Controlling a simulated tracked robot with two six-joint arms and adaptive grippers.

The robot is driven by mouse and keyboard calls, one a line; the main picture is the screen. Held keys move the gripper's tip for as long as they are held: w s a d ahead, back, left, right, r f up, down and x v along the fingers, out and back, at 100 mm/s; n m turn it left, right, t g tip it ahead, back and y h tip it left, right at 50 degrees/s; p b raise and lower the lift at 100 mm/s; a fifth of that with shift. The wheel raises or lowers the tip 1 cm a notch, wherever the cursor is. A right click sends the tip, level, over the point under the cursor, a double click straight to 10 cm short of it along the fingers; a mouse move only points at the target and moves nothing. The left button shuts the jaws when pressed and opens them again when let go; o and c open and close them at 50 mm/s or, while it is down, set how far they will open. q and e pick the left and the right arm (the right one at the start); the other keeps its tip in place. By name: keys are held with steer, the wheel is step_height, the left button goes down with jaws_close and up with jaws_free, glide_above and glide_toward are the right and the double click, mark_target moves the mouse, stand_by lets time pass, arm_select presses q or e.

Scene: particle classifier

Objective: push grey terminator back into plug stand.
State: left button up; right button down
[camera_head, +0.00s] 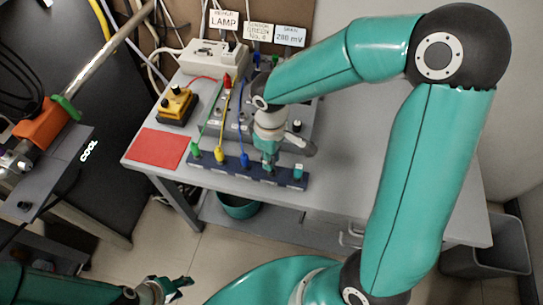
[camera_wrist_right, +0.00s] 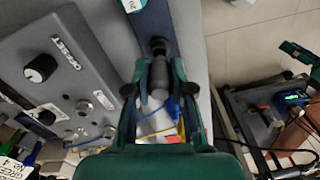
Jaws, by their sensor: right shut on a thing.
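The plug stand (camera_head: 212,163) is a dark blue strip along the table's front edge. It holds a green, a yellow and a blue plug. My right gripper (camera_head: 269,163) points down over the right part of the stand. In the right wrist view, its two fingers (camera_wrist_right: 158,90) are shut on the grey terminator (camera_wrist_right: 158,74), a small grey cylinder with a dark end towards the stand. That end is close to the stand; I cannot tell how deep it sits. In the head view the gripper hides the terminator. My left gripper (camera_head: 178,285) is open and empty, low in front of the table.
A grey panel (camera_wrist_right: 60,75) with knobs and sockets stands close behind the plug stand, with cables running from it. A teal-topped piece (camera_head: 298,172) is at the stand's right end. A red mat (camera_head: 158,149) lies at the left; the table's right side is clear.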

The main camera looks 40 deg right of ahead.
steer(key=shift+f+b, duration=1.4)
steer(key=shift+f, duration=0.05)
stand_by(0.4)
steer(key=c, duration=0.9)
jaws_free()
steer(key=shift+c, duration=0.2)
steer(key=shift+r, duration=0.1)
step_height(320, 180, up, 12)
steer(key=shift+f, duration=0.15)
